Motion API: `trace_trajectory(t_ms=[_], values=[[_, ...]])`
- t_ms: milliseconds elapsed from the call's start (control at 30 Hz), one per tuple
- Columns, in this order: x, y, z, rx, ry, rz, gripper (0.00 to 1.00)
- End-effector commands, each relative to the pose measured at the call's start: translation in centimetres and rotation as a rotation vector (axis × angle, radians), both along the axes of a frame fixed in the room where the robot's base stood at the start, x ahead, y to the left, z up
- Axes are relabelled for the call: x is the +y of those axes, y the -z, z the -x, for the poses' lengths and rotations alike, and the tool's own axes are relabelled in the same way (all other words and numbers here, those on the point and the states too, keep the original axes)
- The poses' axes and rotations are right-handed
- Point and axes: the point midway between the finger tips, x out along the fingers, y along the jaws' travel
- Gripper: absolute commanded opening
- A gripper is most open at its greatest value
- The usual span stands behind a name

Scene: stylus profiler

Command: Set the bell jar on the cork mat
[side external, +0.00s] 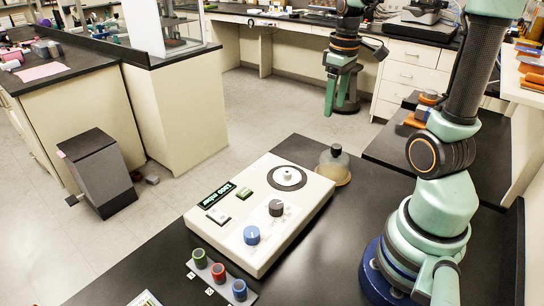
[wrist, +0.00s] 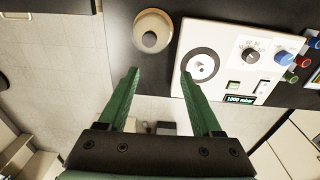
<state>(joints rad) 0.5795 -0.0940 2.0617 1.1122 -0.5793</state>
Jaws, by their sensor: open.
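The bell jar (side external: 334,161) is a small, smoky, see-through dome with a dark knob on top. It stands upright on the round tan cork mat (side external: 346,179), behind the instrument's far end. In the wrist view the jar (wrist: 151,39) shows from above, inside the mat's pale tan ring (wrist: 140,24). My gripper (side external: 329,112) is raised above the bench, fingers pointing down, apart from the jar. In the wrist view my gripper (wrist: 160,72) has its two green fingers spread with nothing between them, and the jar lies beyond the fingertips.
The white instrument (side external: 290,215) has a black ring with a white disc, a display reading "1,000 mbar" and knobs. Green, red and blue capped pieces (side external: 219,273) stand in a rack at its near end.

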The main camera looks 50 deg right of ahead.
Motion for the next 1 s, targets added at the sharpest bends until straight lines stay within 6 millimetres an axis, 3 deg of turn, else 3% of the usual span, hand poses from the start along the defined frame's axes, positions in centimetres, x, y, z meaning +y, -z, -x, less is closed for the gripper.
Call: trace_trajectory(t_ms=[200,300,433,600,967,1000], values=[[9.2,-2.5,-1.3,-0.196,-0.019,0.048,0.66],[12.9,-3.1,-1.1,-0.287,-0.02,0.036,0.66],[16.4,-3.5,-0.5,-0.38,-0.018,0.003,0.66],[18.5,-3.6,0.0,-0.436,-0.012,-0.03,0.66],[18.7,-3.5,0.0,-0.44,-0.008,-0.034,0.66],[18.7,-3.5,0.0,-0.44,-0.008,-0.034,0.7]])
